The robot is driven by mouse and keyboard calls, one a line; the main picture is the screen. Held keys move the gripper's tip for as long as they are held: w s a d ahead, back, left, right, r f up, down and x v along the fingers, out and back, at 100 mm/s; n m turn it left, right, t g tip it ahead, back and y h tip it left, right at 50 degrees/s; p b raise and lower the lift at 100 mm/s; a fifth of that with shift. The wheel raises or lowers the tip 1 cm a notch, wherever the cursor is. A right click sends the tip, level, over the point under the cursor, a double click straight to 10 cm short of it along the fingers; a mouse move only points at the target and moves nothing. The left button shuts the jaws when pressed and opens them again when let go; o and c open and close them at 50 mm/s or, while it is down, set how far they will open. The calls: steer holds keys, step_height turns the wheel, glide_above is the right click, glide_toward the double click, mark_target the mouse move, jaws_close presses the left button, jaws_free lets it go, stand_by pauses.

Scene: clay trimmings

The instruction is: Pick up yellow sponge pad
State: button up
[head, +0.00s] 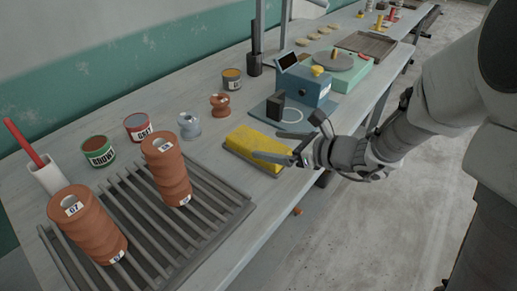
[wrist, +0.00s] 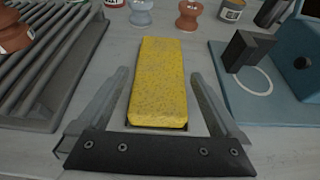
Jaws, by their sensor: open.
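The yellow sponge pad (head: 255,145) is a speckled rectangular block lying flat on a thin dark base on the workbench, near its front edge. In the wrist view the yellow sponge pad (wrist: 157,80) lies lengthwise straight ahead, between my gripper's fingers. My gripper (wrist: 158,100) is open, with one finger on each side of the pad and a visible gap on both sides. In the head view my gripper (head: 270,145) reaches in from the right over the near end of the pad. Whether the fingers are level with the pad or above it is unclear.
A slatted rack (head: 215,205) with terracotta stacks (head: 167,170) stands left of the pad. A blue device on a base (head: 305,85) is to the right. Small spools (head: 189,125) and labelled cans (head: 137,127) stand behind. Bare bench (head: 225,125) lies around the pad.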

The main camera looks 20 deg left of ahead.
mark_target(258, 142)
steer(key=shift+b+x, duration=0.6)
steer(key=shift+x, duration=2.15)
steer(key=c, duration=1.1)
